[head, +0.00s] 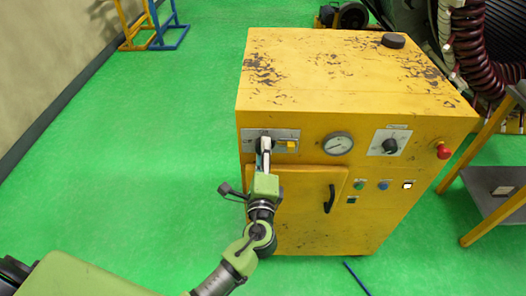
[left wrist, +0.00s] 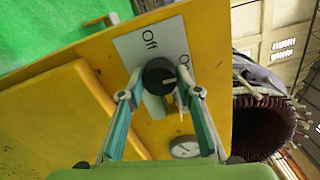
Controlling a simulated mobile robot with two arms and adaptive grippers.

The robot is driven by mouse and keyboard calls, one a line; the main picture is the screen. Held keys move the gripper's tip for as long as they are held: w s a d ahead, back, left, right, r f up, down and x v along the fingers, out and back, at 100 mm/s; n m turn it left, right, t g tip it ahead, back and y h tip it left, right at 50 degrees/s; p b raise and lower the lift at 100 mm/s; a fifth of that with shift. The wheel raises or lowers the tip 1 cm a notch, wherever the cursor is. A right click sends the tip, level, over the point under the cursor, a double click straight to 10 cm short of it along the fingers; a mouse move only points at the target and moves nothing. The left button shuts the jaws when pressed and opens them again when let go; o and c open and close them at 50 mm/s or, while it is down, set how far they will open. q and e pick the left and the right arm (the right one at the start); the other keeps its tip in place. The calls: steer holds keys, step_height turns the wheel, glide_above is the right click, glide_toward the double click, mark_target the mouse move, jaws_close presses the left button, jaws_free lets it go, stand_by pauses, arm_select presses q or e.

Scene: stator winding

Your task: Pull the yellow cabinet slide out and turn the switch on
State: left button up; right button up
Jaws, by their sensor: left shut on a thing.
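The yellow cabinet (head: 345,70) stands on the green floor with its front facing me. A grey plate on its upper left front carries a black switch knob (left wrist: 158,77) with an "Off" label beside it; a second label is partly cut off by my finger. A small yellow slide piece (head: 292,145) shows on the plate, right of the knob. My left gripper (head: 265,145) is at the plate, its two fingers (left wrist: 158,88) shut on the knob from both sides. In the head view the gripper hides most of the knob. My right gripper is not in view.
Right of the plate are a gauge (head: 338,144), a second dark knob (head: 390,146) and a red button (head: 443,152). Below are a door with a black handle (head: 330,198) and several small buttons. A yellow-framed stand (head: 487,200) is at the right.

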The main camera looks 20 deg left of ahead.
arm_select(q)
steer(key=o, duration=1.1)
steer(key=v, duration=1.2)
steer(key=shift+f, duration=0.1)
steer(key=s+a+f+n+g+h, duration=0.1)
steer(key=s+f+g, duration=0.2)
steer(key=f, duration=0.8)
steer(key=s+f+n+g+h, duration=0.1)
steer(key=s+f+g, duration=0.15)
steer(key=f, duration=0.85)
steer(key=s+a+f+n+g+h, duration=0.1)
steer(key=s+f+g, duration=0.2)
steer(key=f, duration=0.9)
steer(key=s+a+f+n+g, duration=0.2)
steer(key=s+f+n, duration=0.2)
steer(key=s+f, duration=0.3)
steer(key=s+a+f+n+g+h, duration=0.1)
steer(key=s+a+f+n+g, duration=0.2)
steer(key=s+f, duration=0.4)
steer(key=s+a+f+n+g+h, duration=0.1)
steer(key=s+f+n, duration=0.4)
steer(key=s, duration=1.1)
step_height(320, 180, down, 2)
steer(key=shift+a+f+g, duration=0.15)
steer(key=shift+a+g, duration=0.75)
steer(key=shift+g, duration=0.05)
